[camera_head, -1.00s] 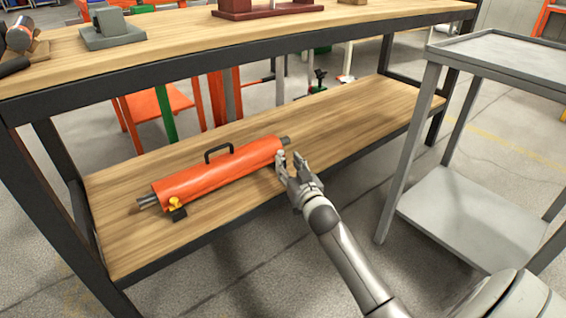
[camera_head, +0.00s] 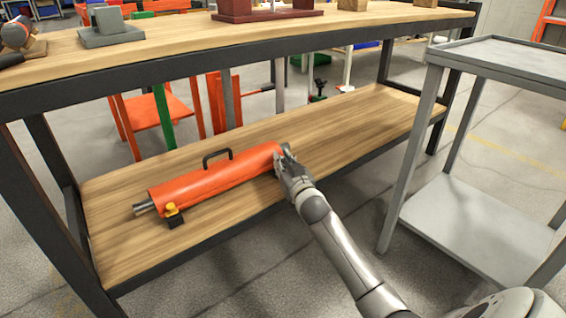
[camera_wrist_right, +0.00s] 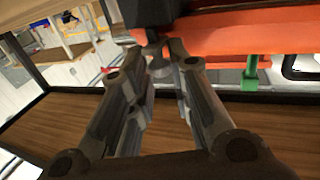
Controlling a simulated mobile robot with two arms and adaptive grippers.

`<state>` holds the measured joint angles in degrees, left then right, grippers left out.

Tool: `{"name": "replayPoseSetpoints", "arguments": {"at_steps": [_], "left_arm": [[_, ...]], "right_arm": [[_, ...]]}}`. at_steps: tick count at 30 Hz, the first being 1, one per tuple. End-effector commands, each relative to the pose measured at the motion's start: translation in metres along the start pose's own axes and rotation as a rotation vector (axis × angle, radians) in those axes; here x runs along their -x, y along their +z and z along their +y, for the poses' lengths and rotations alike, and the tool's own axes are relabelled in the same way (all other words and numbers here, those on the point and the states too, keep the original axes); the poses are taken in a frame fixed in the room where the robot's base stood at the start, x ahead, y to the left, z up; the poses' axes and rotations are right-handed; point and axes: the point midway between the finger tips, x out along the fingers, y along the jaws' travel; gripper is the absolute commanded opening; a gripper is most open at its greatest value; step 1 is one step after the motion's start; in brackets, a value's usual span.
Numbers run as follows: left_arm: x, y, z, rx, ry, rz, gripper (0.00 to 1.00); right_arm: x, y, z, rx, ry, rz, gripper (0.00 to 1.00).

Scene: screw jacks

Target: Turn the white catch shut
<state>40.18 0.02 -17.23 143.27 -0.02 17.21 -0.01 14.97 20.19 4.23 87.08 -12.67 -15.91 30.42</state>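An orange cylinder (camera_head: 215,180) with a black handle (camera_head: 217,157) lies on the wooden lower shelf (camera_head: 340,130). My right gripper (camera_head: 284,155) is at its right end. In the right wrist view the two fingers (camera_wrist_right: 160,75) stand apart with a narrow gap at their tips. A small pale grey piece (camera_wrist_right: 160,62) shows between the tips, perhaps the white catch; I cannot tell whether the fingers press on it. In the head view the gripper hides the catch. A yellow catch (camera_head: 171,208) sits on a black block at the cylinder's left end. My left gripper is out of view.
A grey cart (camera_head: 470,215) stands to the right of my right arm. The lower shelf is bare right of the cylinder.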

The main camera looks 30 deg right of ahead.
Motion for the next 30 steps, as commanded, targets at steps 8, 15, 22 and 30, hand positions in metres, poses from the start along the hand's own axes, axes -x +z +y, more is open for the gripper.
{"name": "replayPoseSetpoints", "arguments": {"at_steps": [8, 15, 22, 30], "left_arm": [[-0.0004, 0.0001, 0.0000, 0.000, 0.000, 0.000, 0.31], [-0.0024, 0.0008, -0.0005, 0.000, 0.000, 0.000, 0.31], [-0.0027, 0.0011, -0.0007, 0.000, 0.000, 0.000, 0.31], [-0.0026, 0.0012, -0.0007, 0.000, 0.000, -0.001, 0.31]], "right_arm": [[-0.0001, -0.0006, -0.0017, -0.006, 0.007, 0.002, 0.00], [-0.0005, -0.0018, -0.0038, -0.011, 0.069, 0.005, 0.00], [-0.0001, -0.0010, -0.0035, -0.006, 0.096, 0.003, 0.00], [0.0000, -0.0008, -0.0040, -0.005, 0.095, 0.002, 0.22]]}}
